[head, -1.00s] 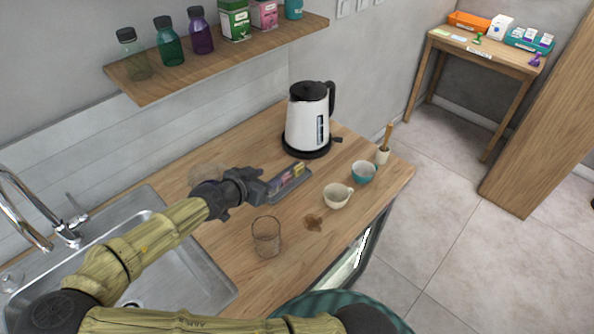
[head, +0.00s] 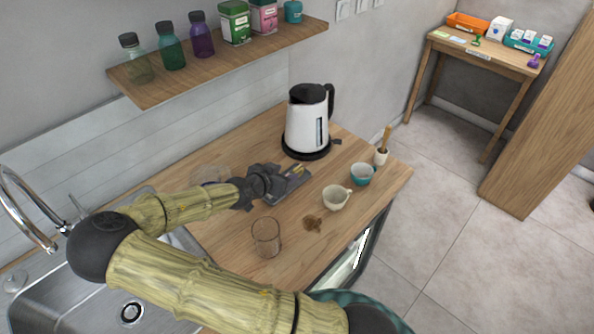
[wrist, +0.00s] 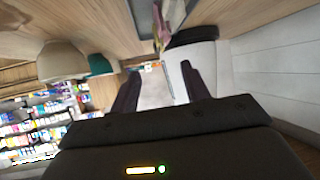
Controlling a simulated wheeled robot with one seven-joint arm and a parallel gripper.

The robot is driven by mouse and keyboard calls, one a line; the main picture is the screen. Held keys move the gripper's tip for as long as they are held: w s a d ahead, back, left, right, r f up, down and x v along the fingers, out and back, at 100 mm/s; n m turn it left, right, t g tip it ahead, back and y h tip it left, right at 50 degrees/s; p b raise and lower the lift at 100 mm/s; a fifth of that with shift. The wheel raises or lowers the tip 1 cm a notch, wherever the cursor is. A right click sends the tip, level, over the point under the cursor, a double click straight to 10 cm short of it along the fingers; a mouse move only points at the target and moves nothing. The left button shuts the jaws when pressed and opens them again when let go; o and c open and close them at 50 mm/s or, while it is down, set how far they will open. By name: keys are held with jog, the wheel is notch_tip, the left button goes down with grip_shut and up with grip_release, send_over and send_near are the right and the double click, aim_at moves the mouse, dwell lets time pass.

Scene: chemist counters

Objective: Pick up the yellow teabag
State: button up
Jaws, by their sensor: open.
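A small grey tray (head: 291,186) lies on the wooden counter in front of the kettle. A small yellow packet, which looks like the yellow teabag (head: 298,169), shows at its far end in the head view. My gripper (head: 283,179) is open, over the near part of the tray, and partly hides what lies in it. In the wrist view the two dark fingers (wrist: 160,83) are apart with nothing between them. The tray edge and a pinkish and yellow packet (wrist: 159,34) show beyond the fingertips. I cannot tell the exact height of the gripper above the tray.
The white kettle (head: 307,128) stands behind the tray. A cream cup (head: 335,200), a teal cup (head: 362,175) and a mortar with pestle (head: 382,156) stand to the right. A clear glass (head: 266,238) and a brown stain (head: 312,223) are in front. A shelf (head: 230,62) hangs above.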

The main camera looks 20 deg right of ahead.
aim_at(297, 168)
jog(key=shift+x, duration=1.6)
jog(key=shift+r, duration=0.1)
jog(key=shift+d+p, duration=0.15)
jog(key=shift+p, duration=0.2)
jog(key=p+x, duration=0.1)
jog(key=x, duration=0.1)
jog(key=p+x, duration=0.1)
jog(key=x, duration=0.2)
jog(key=shift+w+a+f, duration=0.2)
jog(key=shift+a+f, duration=0.05)
jog(key=shift+a, duration=0.05)
grip_shut()
